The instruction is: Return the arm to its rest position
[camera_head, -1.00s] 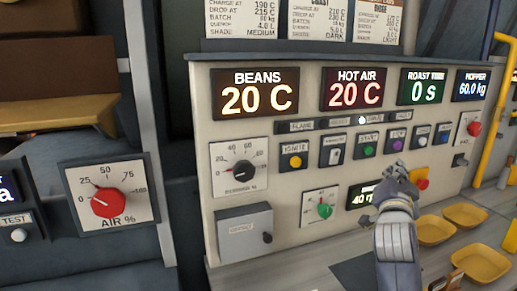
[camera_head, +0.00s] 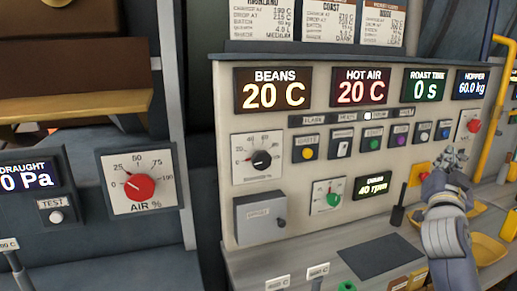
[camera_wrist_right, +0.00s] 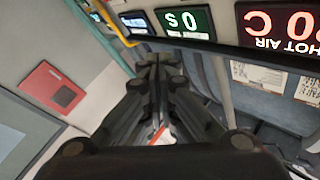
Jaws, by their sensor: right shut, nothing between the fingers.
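My right gripper (camera_head: 452,160) is in front of the right side of the control panel (camera_head: 330,85) in the head view. It is shut and empty, raised above the yellow trays, and seems apart from the panel. In the right wrist view its closed fingers (camera_wrist_right: 158,75) point away from the camera, with the ROAST TIME display (camera_wrist_right: 188,21) and HOT AIR display (camera_wrist_right: 285,25) beyond. My left gripper is not in view.
A ledge (camera_head: 350,285) below the panel holds a dark mat (camera_head: 380,257) and yellow trays (camera_head: 487,250). A red AIR knob (camera_head: 140,187) is on the left cabinet. A yellow pipe (camera_head: 492,125) runs up the far right.

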